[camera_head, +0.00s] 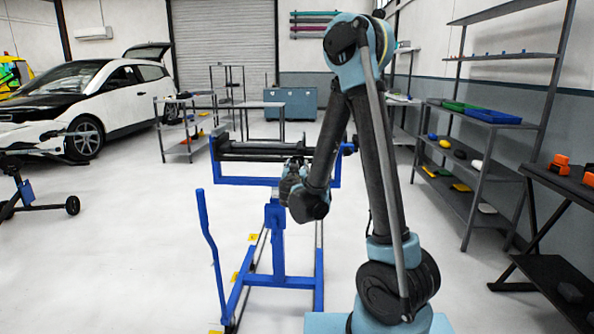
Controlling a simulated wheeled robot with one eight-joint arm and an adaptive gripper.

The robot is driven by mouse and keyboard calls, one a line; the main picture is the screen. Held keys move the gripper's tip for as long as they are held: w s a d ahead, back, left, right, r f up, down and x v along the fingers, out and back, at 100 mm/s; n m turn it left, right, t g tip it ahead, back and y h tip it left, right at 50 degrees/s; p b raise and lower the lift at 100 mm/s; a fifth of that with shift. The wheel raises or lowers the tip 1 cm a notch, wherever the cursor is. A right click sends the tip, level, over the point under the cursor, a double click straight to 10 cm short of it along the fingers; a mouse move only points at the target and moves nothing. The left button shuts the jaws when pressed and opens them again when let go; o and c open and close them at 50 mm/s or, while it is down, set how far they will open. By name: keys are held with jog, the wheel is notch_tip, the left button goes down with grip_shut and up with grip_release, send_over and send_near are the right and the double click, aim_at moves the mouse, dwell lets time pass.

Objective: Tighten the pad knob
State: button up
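A blue stand (275,240) with a wheeled base and a tilted blue handle stands ahead of me. It carries dark horizontal rollers (262,152) between blue end brackets. A small dark knob (349,149) shows at the right end of the rollers. I cannot tell whether it is the pad knob. My arm reaches down in front of the stand. My gripper (288,180) is small and dark at the near side of the rollers, left of my wrist. I cannot tell whether it touches anything or whether its fingers are open. My arm hides part of the rollers' right side.
Shelves (480,119) with trays and small items line the right wall. A dark table (570,182) with orange items is at the near right. A white and black car (95,100) is at the back left. Another wheeled stand (35,195) is at the left edge. Open floor lies left of the blue stand.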

dwell(0.3)
jog(key=s, duration=1.2)
jog(key=shift+a, duration=0.15)
jog(key=s+d+f+g+h, duration=0.2)
jog(key=d+g, duration=0.1)
jog(key=d, duration=0.5)
jog(key=s+d+f+m+g+h, duration=0.1)
jog(key=s+d+g, duration=0.15)
jog(key=d, duration=0.55)
jog(key=s+d+f+g+h, duration=0.2)
jog(key=d+g, duration=0.2)
jog(key=d, duration=0.3)
jog(key=s+f+n+g+y, duration=0.1)
jog(key=s+f+g+y, duration=0.1)
jog(key=s, duration=0.8)
jog(key=s+d+f+g+y, duration=0.1)
jog(key=s+f+g+y, duration=0.2)
jog(key=s, duration=0.8)
jog(key=shift+d+f+n+g+y, duration=0.3)
jog(key=shift+n+g, duration=0.1)
jog(key=shift+g, duration=0.25)
